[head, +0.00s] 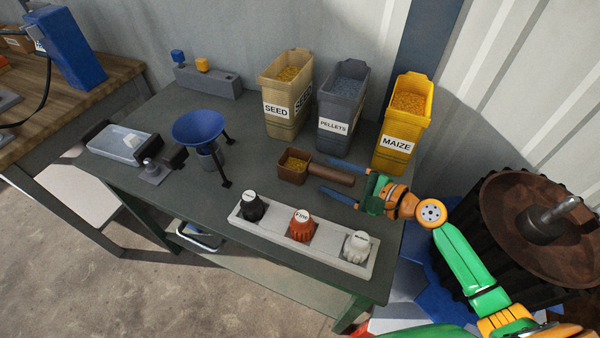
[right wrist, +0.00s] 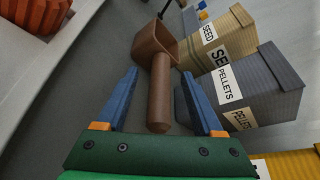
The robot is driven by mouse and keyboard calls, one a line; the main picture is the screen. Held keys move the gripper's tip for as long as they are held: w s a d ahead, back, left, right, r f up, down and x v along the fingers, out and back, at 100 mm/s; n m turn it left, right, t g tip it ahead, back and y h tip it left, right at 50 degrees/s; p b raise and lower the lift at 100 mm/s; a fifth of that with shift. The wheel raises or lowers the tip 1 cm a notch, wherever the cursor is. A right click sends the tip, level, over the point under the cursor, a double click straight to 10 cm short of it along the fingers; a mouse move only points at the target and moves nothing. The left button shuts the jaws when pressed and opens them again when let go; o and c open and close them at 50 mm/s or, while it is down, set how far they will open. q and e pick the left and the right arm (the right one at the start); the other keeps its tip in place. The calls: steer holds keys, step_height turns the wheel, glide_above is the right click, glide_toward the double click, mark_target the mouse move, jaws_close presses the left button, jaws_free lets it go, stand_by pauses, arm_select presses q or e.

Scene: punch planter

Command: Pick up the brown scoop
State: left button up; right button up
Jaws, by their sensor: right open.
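The brown scoop (head: 291,175) lies on the dark green table with yellow grain in its square cup. Its round handle (head: 334,176) points right, toward my right arm. My right gripper (head: 327,175) is open, with its two blue fingers on either side of the handle. In the right wrist view the scoop (right wrist: 160,90) runs between the open fingers (right wrist: 160,73), with the handle end near the palm and the cup beyond the fingertips. A gap shows on both sides of the handle. My left gripper is out of view.
Behind the scoop stand the seed bin (head: 286,120), the pellets bin (head: 338,138) and the yellow maize bin (head: 396,145). In front is a pale tray (head: 276,229) with three knobs. A blue funnel (head: 199,128) stands left. A brown-topped drum (head: 505,215) is at right.

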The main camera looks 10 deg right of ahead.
mark_target(322, 168)
steer(key=x, duration=0.4)
steer(key=shift+w+d, duration=0.1)
steer(key=shift+d, duration=0.05)
jaws_close()
steer(key=shift+r, duration=0.1)
step_height(322, 168, up, 4)
steer(key=shift+f+p, duration=0.2)
steer(key=shift+p, duration=0.85)
steer(key=s+a+r+p, duration=0.5)
steer(key=a+r+p, duration=0.3)
steer(key=a, duration=0.5)
steer(key=shift+s+r+p, duration=0.15)
steer(key=shift+r+p, duration=0.15)
steer(key=shift+r, duration=0.35)
